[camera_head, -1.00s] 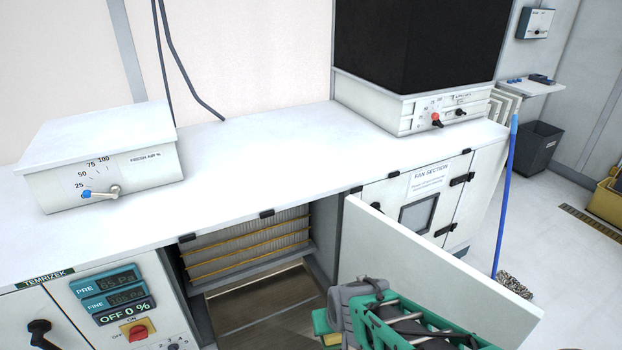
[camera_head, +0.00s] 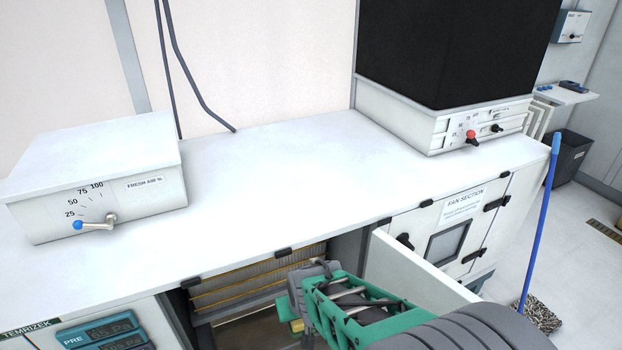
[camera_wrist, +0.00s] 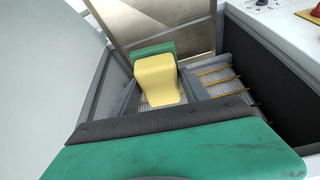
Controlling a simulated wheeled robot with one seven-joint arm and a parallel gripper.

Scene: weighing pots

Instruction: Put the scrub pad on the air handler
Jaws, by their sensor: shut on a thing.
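The scrub pad, a yellow block with a green layer, shows in the wrist view (camera_wrist: 158,80) beyond the near green part of my gripper. In the head view only a small yellow and green bit of the scrub pad (camera_head: 296,325) shows at the left of my gripper (camera_head: 302,298). My gripper is shut on it; the contact is partly hidden.
An open white door (camera_head: 415,270) stands out right of the bay, close to my arm. A fresh-air box (camera_head: 95,185) stands left on the top; a control box (camera_head: 470,130) under a black duct stands right. The top between is clear. A blue-handled mop (camera_head: 540,220) leans at the right end.

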